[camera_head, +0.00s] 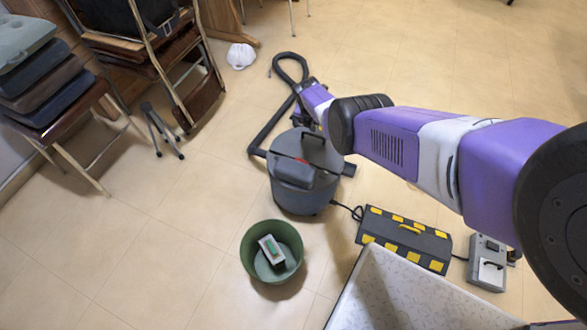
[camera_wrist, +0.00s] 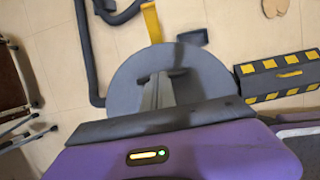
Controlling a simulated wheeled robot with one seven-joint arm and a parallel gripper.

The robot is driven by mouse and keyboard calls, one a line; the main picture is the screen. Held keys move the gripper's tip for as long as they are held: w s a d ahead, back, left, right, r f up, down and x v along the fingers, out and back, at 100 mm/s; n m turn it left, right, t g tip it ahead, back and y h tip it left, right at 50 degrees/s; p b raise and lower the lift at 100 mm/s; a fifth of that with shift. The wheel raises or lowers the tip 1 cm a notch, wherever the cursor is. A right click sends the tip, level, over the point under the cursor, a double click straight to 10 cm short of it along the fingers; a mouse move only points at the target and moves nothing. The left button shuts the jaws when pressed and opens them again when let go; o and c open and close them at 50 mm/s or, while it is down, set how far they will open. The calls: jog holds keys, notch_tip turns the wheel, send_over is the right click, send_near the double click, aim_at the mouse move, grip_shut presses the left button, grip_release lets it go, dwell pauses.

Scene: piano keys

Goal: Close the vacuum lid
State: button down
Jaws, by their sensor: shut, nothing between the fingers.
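The grey canister vacuum (camera_head: 303,193) stands on the tiled floor left of my arm in the head view. Its round dark lid (camera_head: 290,143) is on top, with a dark handle; whether it is fully seated I cannot tell. In the wrist view the lid (camera_wrist: 205,88) is a grey disc below my gripper. My gripper (camera_wrist: 157,82) is shut and empty, its fingers pointing at the handle (camera_wrist: 148,76) near the disc's middle. Whether the fingers touch the handle is unclear. In the head view the fingertips are hard to make out.
A black hose (camera_head: 262,135) loops behind and left of the vacuum. A green bin (camera_head: 270,277) stands in front. A black and yellow box (camera_head: 403,240) and a pale open crate (camera_head: 400,295) lie to the right. Folded chairs (camera_head: 165,60) stand at the left. Floor at left front is clear.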

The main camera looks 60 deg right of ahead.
aim_at(313, 138)
jog(key=shift+w+d+f+b, duration=0.1)
jog(key=shift+d+f+b, duration=0.3)
jog(key=shift+f+b, duration=0.35)
jog(key=shift+w+d+f+b, duration=0.1)
jog(key=shift+d+f+b, duration=0.35)
jog(key=shift+b, duration=0.4)
